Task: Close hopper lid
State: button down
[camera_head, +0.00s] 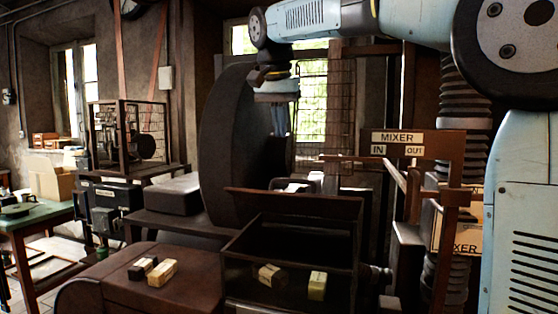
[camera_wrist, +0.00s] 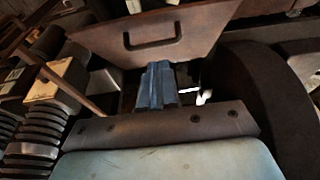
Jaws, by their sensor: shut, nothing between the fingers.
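The hopper (camera_head: 289,294) is a dark open-topped box at the lower middle of the head view. Two pale blocks, one (camera_head: 270,274) and another (camera_head: 317,286), show in it. Its brown lid (camera_head: 295,203) stands raised along the far rim. In the wrist view the lid (camera_wrist: 190,25) shows a face with a black bar handle (camera_wrist: 152,43). My gripper (camera_head: 279,132) points down above and beyond the lid in the head view. Its blue fingers (camera_wrist: 160,72) are together and empty, just before the lid face. I cannot tell whether they touch it.
A large dark wheel (camera_head: 222,145) stands left of my gripper. A MIXER sign frame (camera_head: 410,140) with IN and OUT labels stands to the right. Pale blocks (camera_head: 162,273) lie on a brown casing (camera_head: 120,295) left of the hopper. A wire mesh (camera_head: 340,100) stands behind.

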send_over(300, 198)
jog(key=w+a, duration=0.3)
jog(key=a, duration=0.1)
notch_tip(300, 198, down, 9)
jog(key=shift+s+d+f, duration=0.1)
jog(key=shift+s+a+f, duration=0.1)
jog(key=shift+s+f, duration=0.15)
jog(key=shift+f, duration=0.25)
jog(key=shift+s+a+f, duration=0.1)
jog(key=shift+s+f, duration=0.15)
jog(key=shift+f, duration=0.25)
jog(key=shift+s+a+f, duration=0.15)
jog(key=shift+s+f, duration=0.25)
jog(key=shift+f, duration=0.35)
